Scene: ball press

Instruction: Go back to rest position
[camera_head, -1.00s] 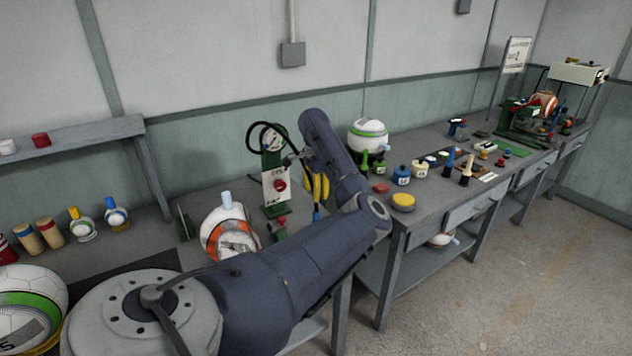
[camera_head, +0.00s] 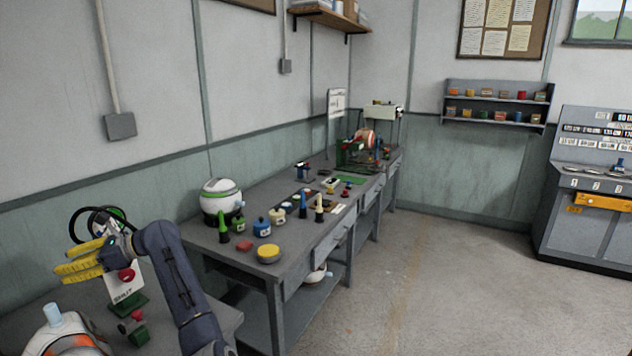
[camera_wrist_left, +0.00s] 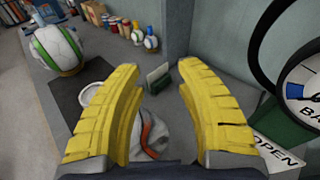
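My left gripper (camera_head: 68,260) has yellow ribbed fingers and shows at the left of the head view, in front of the gauge stand with its white sign (camera_head: 126,284) and red knob. In the left wrist view the gripper (camera_wrist_left: 158,68) is open, its two fingers wide apart with nothing between them. A white and orange ball (camera_head: 66,342) is cut off at the lower left of the head view. In the left wrist view the ball (camera_wrist_left: 154,134) lies below and beyond the fingers, partly hidden by them. My right gripper is not in view.
A gauge (camera_wrist_left: 304,85) with a black hose is close on the right of the wrist view. A white and green ball (camera_wrist_left: 56,48) sits at upper left. The long workbench (camera_head: 290,262) carries bottles, a yellow-topped tin (camera_head: 269,252) and a helmet-like ball (camera_head: 220,196). The floor at right is clear.

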